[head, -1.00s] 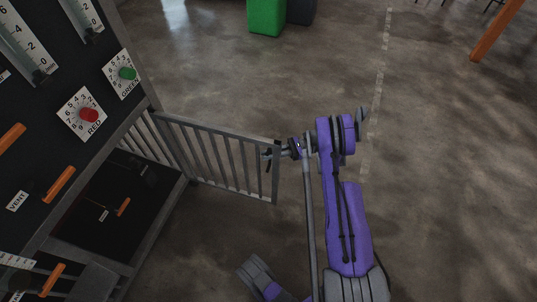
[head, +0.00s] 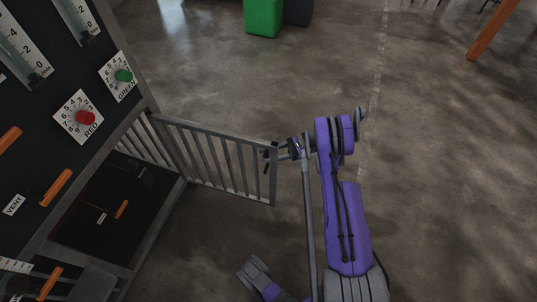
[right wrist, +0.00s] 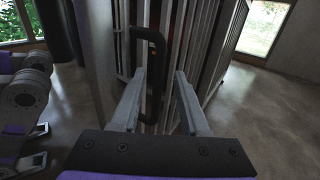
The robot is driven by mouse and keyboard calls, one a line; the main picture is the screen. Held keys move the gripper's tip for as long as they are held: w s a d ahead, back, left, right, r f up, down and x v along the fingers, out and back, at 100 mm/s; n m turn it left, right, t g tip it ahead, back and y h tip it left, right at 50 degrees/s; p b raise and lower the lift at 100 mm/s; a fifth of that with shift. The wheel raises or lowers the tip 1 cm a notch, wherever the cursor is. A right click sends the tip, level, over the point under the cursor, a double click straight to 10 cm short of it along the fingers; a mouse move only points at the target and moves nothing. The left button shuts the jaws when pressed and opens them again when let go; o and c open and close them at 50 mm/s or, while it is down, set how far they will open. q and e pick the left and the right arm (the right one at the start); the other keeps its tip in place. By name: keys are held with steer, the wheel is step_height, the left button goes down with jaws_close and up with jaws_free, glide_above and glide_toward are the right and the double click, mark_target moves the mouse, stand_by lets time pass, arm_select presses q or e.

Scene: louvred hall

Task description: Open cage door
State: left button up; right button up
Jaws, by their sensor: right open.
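The cage door (head: 214,131), a grey barred panel, stands swung out from the cage in the head view, its free end to the right. My right gripper (head: 267,160) is at that free end. In the right wrist view its two fingers (right wrist: 157,100) are apart, with the black door handle (right wrist: 148,88) between them and a gap on the finger side. Whether a finger touches the handle I cannot tell. The door bars (right wrist: 205,40) rise behind the handle.
The dark panel at left carries a red knob (head: 86,118), a green knob (head: 124,76) and orange handles (head: 56,188). The cage floor (head: 85,225) is dark. A green box (head: 263,17) stands far back.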

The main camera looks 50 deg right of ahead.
steer(key=p+v, duration=0.4)
steer(key=v, duration=0.6)
steer(key=shift+s+d, duration=0.2)
